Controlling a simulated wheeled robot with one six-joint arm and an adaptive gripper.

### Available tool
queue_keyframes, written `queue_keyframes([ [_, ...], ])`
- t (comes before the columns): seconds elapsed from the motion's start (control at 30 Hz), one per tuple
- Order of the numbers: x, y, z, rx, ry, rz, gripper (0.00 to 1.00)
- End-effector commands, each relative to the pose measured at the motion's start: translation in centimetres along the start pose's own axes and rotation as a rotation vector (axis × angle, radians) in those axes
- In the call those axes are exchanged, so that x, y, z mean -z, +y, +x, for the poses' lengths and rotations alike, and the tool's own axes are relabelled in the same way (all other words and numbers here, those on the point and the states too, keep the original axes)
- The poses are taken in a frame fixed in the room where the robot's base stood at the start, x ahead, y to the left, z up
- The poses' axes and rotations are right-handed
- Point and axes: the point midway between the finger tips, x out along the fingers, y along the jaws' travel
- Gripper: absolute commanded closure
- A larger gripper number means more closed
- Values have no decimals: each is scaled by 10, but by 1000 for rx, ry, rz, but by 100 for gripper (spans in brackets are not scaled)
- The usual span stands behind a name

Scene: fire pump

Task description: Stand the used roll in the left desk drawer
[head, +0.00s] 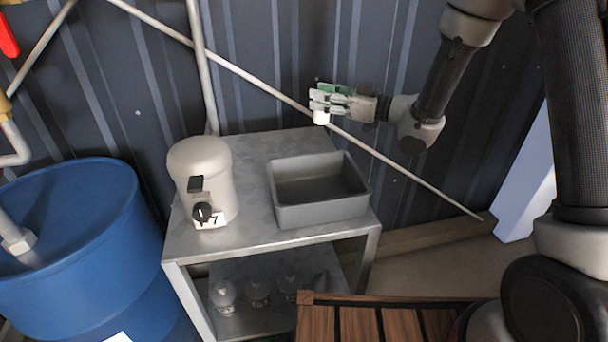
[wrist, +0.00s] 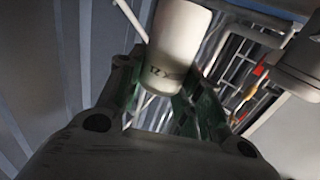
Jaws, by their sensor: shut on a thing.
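My gripper (head: 326,102) is shut on a white cylindrical thing (head: 320,118) and holds it in the air, above and behind the grey bin, in front of the corrugated wall. In the wrist view, the white thing (wrist: 180,35) sits between the green-padded fingers (wrist: 160,98). It has dark lettering near its lower end and looks slightly tapered and tilted. I cannot tell for sure whether it is the used roll. No desk or drawer shows in either view.
A metal table (head: 240,240) bears an open, empty-looking grey bin (head: 325,212) and a pale canister (head: 200,165) with a black knob. Several pale items stand on its lower shelf. A blue barrel (head: 75,235) is left, wooden slats (head: 400,325) in front. A pipe crosses the wall diagonally.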

Motion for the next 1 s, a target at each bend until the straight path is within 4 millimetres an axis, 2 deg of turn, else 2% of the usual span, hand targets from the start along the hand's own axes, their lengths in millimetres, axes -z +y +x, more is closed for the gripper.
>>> queue_keyframes([
  [0.07,0,-8,4,35,0,2,89],
  [0.3,-42,-11,5,50,-1,5,89],
  [0.47,-58,-11,5,50,1,4,89],
  [0.7,-92,-11,5,49,1,4,89],
  [1.0,-94,-11,5,48,2,2,89],
])
